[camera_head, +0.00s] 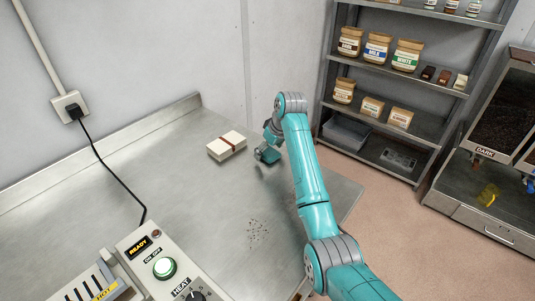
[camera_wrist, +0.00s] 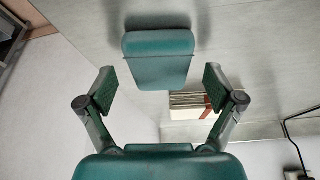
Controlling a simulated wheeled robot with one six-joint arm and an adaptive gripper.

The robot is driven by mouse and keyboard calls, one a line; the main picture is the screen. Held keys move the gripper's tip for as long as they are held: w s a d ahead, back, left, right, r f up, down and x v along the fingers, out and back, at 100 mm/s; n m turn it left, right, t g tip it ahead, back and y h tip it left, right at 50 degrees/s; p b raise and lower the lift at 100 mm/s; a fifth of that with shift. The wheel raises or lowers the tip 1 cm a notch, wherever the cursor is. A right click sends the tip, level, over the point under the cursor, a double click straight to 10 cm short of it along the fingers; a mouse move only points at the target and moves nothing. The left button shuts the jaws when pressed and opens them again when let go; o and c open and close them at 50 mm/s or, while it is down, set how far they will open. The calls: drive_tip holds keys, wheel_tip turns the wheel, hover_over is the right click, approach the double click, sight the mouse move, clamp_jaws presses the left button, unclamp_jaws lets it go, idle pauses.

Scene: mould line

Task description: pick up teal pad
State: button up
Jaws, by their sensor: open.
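The teal pad (camera_wrist: 158,68) is a rounded block in the upper middle of the wrist view, in line with the gap between my fingers. My gripper (camera_wrist: 159,84) is open, with one finger to the left of the pad and one to the right. Clear space shows on both sides, and neither finger visibly touches it. In the head view my gripper (camera_head: 266,152) is low over the far right part of the steel table (camera_head: 190,210). There I cannot tell the pad apart from the teal gripper.
A cream stack with a brown band (camera_head: 227,145) lies on the table just left of my gripper. A control box (camera_head: 160,265) stands at the front left, and dark crumbs (camera_head: 257,231) lie mid-table. A shelf rack (camera_head: 385,125) stands behind at right.

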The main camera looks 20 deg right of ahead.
sight(269, 152)
drive_tip(key=c, duration=1)
drive_tip(key=shift+c, duration=0.2)
wheel_tip(269, 152, up, 10)
